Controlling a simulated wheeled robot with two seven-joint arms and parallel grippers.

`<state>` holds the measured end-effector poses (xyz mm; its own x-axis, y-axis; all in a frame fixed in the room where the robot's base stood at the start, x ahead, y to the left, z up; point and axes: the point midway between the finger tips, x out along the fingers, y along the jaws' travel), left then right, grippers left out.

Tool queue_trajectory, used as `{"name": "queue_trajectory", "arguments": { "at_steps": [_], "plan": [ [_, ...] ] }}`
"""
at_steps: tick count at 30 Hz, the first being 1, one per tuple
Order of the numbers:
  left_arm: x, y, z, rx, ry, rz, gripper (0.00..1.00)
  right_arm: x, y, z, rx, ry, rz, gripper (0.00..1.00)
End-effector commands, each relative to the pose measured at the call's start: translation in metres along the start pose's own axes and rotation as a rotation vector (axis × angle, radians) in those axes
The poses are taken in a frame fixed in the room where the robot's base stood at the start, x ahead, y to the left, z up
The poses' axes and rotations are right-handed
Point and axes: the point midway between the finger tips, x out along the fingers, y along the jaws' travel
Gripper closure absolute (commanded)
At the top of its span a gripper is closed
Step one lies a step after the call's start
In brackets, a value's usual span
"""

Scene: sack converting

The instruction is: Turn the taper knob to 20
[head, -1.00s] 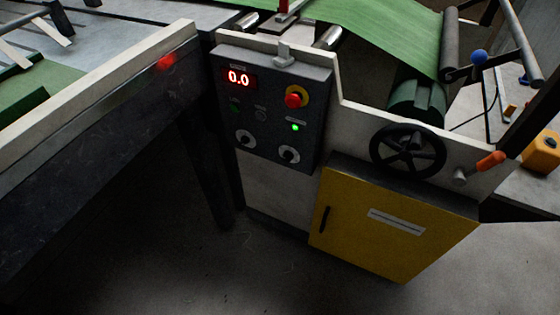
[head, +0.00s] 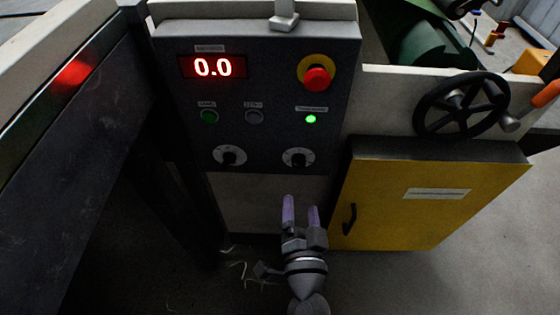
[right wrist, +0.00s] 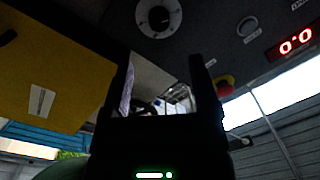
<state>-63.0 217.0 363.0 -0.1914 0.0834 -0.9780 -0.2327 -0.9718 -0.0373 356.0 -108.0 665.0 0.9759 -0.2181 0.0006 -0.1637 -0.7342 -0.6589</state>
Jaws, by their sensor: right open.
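The control panel (head: 265,95) carries two black knobs on white dials. The left knob (head: 229,156) and the right knob (head: 298,157) sit side by side low on it. I cannot read which one is labelled taper. The red display (head: 212,67) reads 0.0. My right gripper (head: 301,207) is open and empty, in front of and below the right knob, apart from it. In the right wrist view, a knob (right wrist: 158,17) shows above and beyond the open fingers (right wrist: 162,78). My left gripper is not in view.
A red stop button (head: 317,78) on a yellow collar, a green button (head: 209,117), a grey button (head: 254,117) and a lit green lamp (head: 311,119) share the panel. A yellow cabinet (head: 430,200) and a black handwheel (head: 462,105) stand to the right.

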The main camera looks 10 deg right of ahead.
Motion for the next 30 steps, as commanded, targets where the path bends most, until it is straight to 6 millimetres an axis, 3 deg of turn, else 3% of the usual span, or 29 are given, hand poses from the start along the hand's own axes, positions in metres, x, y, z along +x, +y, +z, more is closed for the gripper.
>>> {"name": "queue_trajectory", "arguments": {
  "at_steps": [9, 15, 26, 30],
  "plan": [
    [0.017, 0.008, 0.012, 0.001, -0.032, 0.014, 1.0, 0.059, 0.002, 0.002, 0.0, 0.001, 0.0, 0.22],
    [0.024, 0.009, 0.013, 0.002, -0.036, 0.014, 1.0, 0.089, 0.001, 0.002, -0.002, -0.002, 0.0, 0.22],
    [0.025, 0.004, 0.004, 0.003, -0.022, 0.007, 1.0, 0.097, 0.0, 0.0, -0.002, -0.002, -0.001, 0.22],
    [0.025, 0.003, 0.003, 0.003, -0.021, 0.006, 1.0, 0.097, 0.0, 0.0, -0.002, -0.002, -0.001, 0.48]
  ]
}}
